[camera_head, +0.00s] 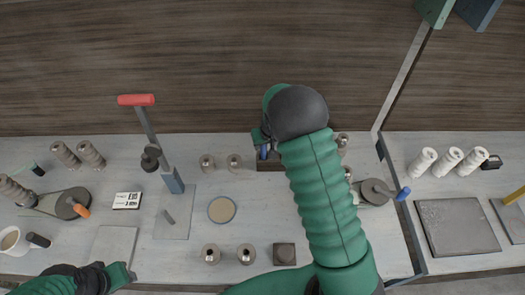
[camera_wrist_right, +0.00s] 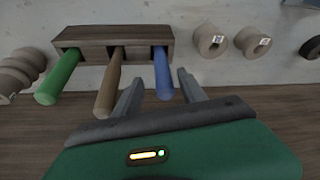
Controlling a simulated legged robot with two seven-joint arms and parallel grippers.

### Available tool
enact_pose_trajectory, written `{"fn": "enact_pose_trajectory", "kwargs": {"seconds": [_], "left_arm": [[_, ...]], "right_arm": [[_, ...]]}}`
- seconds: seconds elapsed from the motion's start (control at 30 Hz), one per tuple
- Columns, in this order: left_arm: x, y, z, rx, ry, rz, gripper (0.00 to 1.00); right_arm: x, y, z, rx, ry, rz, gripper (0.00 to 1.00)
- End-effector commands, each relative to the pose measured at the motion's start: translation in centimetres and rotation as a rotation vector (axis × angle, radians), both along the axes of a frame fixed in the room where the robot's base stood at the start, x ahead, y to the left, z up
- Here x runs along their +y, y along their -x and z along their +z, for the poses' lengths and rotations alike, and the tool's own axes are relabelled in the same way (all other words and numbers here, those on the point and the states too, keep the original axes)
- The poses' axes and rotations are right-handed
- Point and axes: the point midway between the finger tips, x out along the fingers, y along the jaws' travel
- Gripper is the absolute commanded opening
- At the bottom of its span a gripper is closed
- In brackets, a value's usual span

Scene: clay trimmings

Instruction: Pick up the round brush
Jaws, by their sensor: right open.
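A dark wooden holder (camera_wrist_right: 80,37) in the right wrist view has three handles sticking out of it: green (camera_wrist_right: 60,78), brown (camera_wrist_right: 108,84) and blue (camera_wrist_right: 163,74). The tool heads are hidden, so I cannot tell which handle is the round brush. My right gripper (camera_wrist_right: 160,78) is open, with the blue handle between its two fingers and the brown handle just outside the left finger. In the head view my right gripper (camera_head: 262,141) is mostly covered by its own wrist, above the holder (camera_head: 268,166). My left gripper (camera_head: 122,275) is at the lower left, its jaws unclear.
Several spools (camera_wrist_right: 210,40) stand close beside the holder. A mug (camera_head: 12,240) stands at the far left. A grey slab (camera_head: 455,227) lies at the right.

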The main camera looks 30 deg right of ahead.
Motion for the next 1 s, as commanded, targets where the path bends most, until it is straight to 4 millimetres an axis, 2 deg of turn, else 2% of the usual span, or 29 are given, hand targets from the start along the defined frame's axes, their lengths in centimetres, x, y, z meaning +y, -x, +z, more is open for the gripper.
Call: {"fn": "enact_pose_trajectory", "kwargs": {"seconds": [0.23, 0.37, 0.47, 0.7, 1.0], "left_arm": [[0.0, 0.0, 1.0, 0.0, 0.0, 0.001, 0.42], [0.0, 0.0, 2.2, 0.0, 0.0, 0.001, 0.42], [0.0, 0.0, 2.2, 0.0, 0.0, 0.001, 0.42], [0.0, 0.0, 2.1, 0.0, 0.0, 0.001, 0.42], [0.0, 0.0, 2.1, 0.0, 0.0, 0.001, 0.42]], "right_arm": [[-0.2, -0.9, -2.3, -0.002, 0.001, -0.001, 0.48], [-0.6, -2.0, -4.5, 0.002, -0.001, -0.001, 0.48], [-0.8, -2.6, -6.0, 0.001, -0.001, -0.001, 0.48], [-0.8, -2.8, -6.4, -0.003, 0.0, -0.001, 0.48], [-0.7, -2.8, -6.4, -0.003, 0.001, 0.0, 0.1]]}}
